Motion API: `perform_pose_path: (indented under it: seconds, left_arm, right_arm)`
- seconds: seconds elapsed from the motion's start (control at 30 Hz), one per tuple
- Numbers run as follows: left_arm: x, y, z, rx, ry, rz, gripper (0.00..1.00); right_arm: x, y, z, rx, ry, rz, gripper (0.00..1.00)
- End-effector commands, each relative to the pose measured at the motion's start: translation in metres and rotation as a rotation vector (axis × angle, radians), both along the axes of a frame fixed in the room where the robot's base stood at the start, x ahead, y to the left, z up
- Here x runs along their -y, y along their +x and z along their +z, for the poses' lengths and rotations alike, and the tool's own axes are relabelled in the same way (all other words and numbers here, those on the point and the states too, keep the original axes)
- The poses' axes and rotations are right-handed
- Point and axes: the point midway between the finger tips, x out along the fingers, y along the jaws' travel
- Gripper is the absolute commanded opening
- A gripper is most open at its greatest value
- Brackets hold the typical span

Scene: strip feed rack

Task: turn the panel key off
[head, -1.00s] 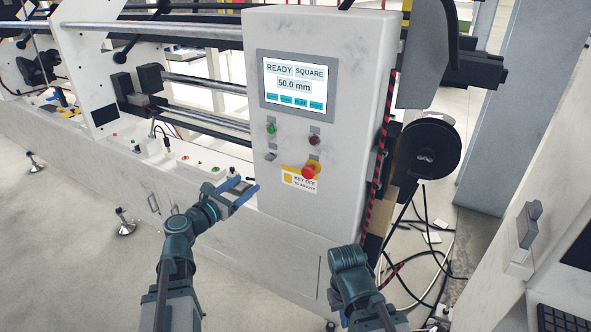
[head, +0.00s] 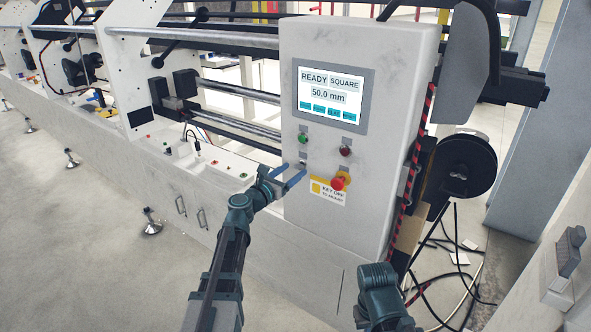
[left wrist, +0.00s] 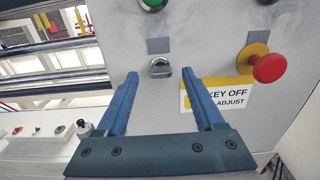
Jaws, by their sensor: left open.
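The panel key (head: 302,162) is a small silver key switch on the front of the white panel (head: 305,225), below the green button and left of the red stop button. It also shows in the left wrist view (left wrist: 160,68); whether it stands at on or off I cannot tell. My left gripper (head: 295,170) is open in front of the key. In the left wrist view its blue fingertips (left wrist: 160,73) lie on either side of the key, apart from each other, with nothing held. My right forearm shows at the bottom; its gripper is out of view.
The red stop button (head: 338,183) on its yellow base sticks out right of the key. The green button (head: 303,138) and a dark red button (head: 345,151) sit above. A label (head: 328,192) reads KEY OFF TO ADJUST. The screen (head: 332,95) reads READY, SQUARE, 50.0 mm.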

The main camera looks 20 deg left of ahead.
Motion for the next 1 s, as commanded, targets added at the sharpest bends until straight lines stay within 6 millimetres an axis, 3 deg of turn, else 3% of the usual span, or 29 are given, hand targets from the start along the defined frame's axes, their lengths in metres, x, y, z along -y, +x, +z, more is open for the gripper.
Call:
perform_pose_path:
  seconds: [0.2, 0.57, 0.93, 1.0]
  left_arm:
    - [0.007, 0.019, 0.000, 0.000, 0.000, -0.001, 0.70]
    - [0.008, 0.021, 0.000, 0.000, 0.000, 0.000, 0.70]
    - [0.008, 0.021, 0.000, 0.000, 0.000, -0.001, 0.05]
    - [0.008, 0.021, 0.000, 0.000, 0.000, -0.001, 0.00]
  right_arm:
    - [0.000, 0.000, 0.000, 0.000, 0.000, 0.000, 0.00]
    - [0.000, 0.000, 0.000, 0.000, 0.000, 0.000, 0.00]
    - [0.000, 0.000, 0.000, 0.000, 0.000, 0.000, 0.00]
    - [0.000, 0.000, 0.000, 0.000, 0.000, 0.000, 0.00]
